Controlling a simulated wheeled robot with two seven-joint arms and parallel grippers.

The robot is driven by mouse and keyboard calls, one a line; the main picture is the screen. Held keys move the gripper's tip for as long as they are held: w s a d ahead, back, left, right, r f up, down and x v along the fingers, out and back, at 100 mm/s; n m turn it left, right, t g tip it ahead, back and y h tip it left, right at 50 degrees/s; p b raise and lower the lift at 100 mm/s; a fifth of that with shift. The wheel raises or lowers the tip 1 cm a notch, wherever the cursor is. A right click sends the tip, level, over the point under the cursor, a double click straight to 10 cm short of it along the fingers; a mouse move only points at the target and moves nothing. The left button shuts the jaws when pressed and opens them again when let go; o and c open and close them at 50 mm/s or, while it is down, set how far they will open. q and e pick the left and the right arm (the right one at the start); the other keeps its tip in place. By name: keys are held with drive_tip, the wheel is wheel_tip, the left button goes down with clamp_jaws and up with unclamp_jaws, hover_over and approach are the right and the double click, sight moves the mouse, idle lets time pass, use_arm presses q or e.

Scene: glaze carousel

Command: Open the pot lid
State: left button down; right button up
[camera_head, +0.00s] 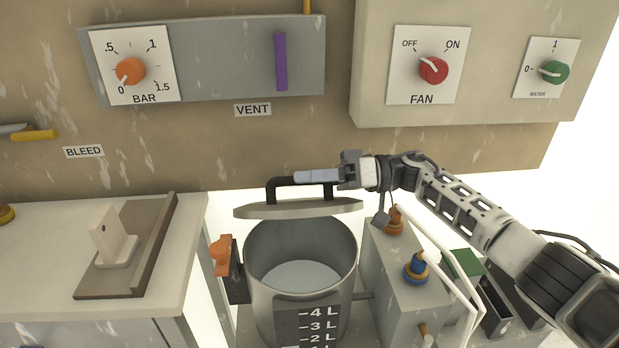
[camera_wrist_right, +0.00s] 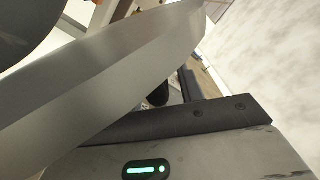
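The grey pot (camera_head: 300,293) stands open at the bottom centre, with pale liquid inside and a level scale on its front. Its pot lid (camera_head: 298,209) is raised, seen nearly edge-on over the pot's back rim. The lid's black handle (camera_head: 273,189) is on its upper side. My right gripper (camera_head: 316,176) comes in from the right, its fingers at the handle's top bar and apparently shut on it. The fingers partly hide the bar. In the right wrist view, a large grey surface fills much of the picture, and the grip itself is not clear. My left gripper is not in view.
An orange clamp (camera_head: 222,254) sits at the pot's left side. A grey box with an orange fitting (camera_head: 394,222) and a blue fitting (camera_head: 416,268) stands to the right. Behind are a purple vent lever (camera_head: 281,62) and a red fan knob (camera_head: 433,70). A counter (camera_head: 50,250) is at left.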

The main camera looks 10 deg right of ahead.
drive_tip(key=d+b, duration=0.2)
drive_tip(key=d, duration=1.4)
drive_tip(key=shift+b, duration=0.3)
